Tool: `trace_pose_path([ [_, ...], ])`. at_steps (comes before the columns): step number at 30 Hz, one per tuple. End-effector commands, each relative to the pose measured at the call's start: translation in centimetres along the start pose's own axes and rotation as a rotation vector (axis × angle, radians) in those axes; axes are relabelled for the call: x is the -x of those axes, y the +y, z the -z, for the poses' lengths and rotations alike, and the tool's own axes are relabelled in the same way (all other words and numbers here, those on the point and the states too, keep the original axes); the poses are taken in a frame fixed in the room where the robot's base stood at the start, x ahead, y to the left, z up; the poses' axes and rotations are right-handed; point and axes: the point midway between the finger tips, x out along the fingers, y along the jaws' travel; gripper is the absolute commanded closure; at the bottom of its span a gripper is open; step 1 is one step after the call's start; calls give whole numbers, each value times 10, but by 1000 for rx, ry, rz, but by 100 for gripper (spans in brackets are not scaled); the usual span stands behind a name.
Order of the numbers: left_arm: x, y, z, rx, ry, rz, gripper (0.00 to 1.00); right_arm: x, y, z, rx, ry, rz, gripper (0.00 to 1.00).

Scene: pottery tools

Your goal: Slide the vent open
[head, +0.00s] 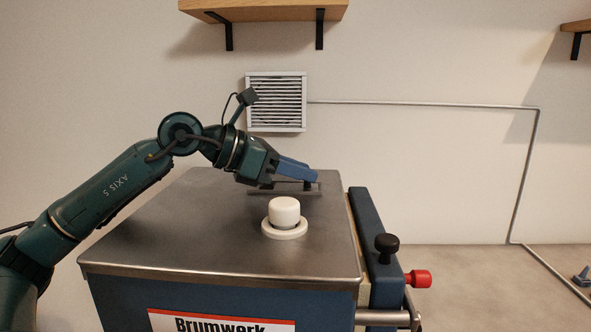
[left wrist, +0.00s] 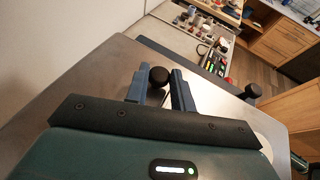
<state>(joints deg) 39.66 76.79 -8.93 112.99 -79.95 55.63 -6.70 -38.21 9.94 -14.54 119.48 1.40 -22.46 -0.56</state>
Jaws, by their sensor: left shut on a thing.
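The vent slide is a dark metal strip (head: 270,190) lying on the grey kiln lid (head: 180,225), towards its back right. A small black knob (left wrist: 158,76) stands up from it. My left gripper (head: 310,176) reaches over the strip from the left, with blue fingers. In the left wrist view the gripper (left wrist: 160,80) has one finger on each side of the knob, and it is shut on the knob. In the head view the fingers hide most of the knob and part of the strip. My right gripper is out of view.
A white plug (head: 284,212) in a white ring stands on the lid just in front of the strip. A blue bar with a black knob (head: 386,245) and a red knob (head: 421,279) are at the kiln's right side. A louvred grille (head: 277,102) is on the wall behind.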

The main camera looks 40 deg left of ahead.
Motion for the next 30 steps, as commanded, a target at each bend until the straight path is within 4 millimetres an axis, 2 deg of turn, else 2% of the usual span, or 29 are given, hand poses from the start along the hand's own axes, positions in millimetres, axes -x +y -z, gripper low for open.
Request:
trace_pose_path([
  [12, 0, -1, -1, 0, -5, 2, 100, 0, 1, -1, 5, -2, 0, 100],
  [13, 0, -1, -1, 0, -5, 2, 75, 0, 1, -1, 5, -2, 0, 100],
  [18, 0, -1, -1, 0, -3, 2, 61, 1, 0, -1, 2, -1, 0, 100],
  [21, 0, 0, -1, 0, -2, 1, 55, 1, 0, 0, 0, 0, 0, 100],
  [30, 4, 1, 2, 0, 1, -4, 55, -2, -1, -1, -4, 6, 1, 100],
])
